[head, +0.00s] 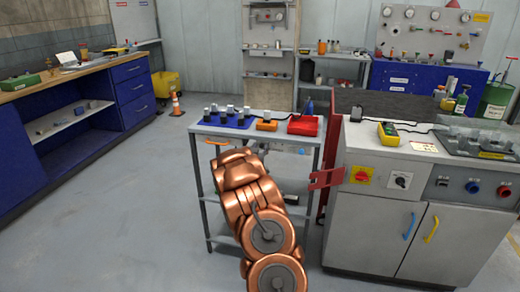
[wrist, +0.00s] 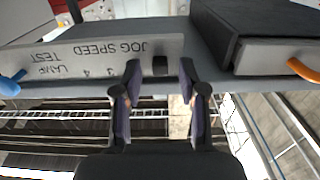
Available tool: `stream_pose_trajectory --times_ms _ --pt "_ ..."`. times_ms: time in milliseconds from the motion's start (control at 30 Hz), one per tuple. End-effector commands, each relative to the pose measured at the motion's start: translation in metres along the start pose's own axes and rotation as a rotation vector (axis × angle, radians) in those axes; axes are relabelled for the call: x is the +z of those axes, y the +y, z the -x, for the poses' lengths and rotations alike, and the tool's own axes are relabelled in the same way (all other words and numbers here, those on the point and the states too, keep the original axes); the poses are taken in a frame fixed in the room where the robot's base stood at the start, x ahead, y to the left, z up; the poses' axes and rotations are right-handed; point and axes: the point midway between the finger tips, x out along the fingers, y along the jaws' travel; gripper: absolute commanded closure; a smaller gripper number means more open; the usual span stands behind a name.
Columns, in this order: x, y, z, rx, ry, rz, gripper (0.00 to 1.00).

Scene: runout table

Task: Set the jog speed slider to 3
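The jog speed slider's black knob (wrist: 160,66) sits in the grey panel (wrist: 60,50) in the wrist view, which shows the panel upside down. Beside it are the label JOG SPEED (wrist: 110,48) and the digits 3 (wrist: 109,73) and 4 (wrist: 87,73), left of the knob. The scale between the knob and the 3 is partly hidden by a finger. My gripper (wrist: 160,70) is open, one finger on each side of the knob, with gaps visible on both sides. In the head view my copper arm hides the gripper and slider.
The runout table (head: 282,140) bears a blue mat, an orange item (head: 267,125) and a red box (head: 303,125). A blue handle (wrist: 11,84) and an orange handle (wrist: 304,70) flank the panel. A cabinet (head: 375,235) stands close at right; floor is free at left.

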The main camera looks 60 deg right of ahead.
Motion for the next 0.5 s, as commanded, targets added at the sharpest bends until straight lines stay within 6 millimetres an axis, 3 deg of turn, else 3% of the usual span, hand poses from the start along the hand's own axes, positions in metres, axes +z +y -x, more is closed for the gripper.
stream_pose_trajectory --times_ms 33,400,500 --pt "0.0 -0.0001 0.0 0.0 0.0 0.0 0.62" --pt "-0.0002 -0.0002 0.0001 0.0 0.0 0.0 1.0" --pt "-0.0003 -0.0002 0.0001 0.0 0.0 0.0 1.0"
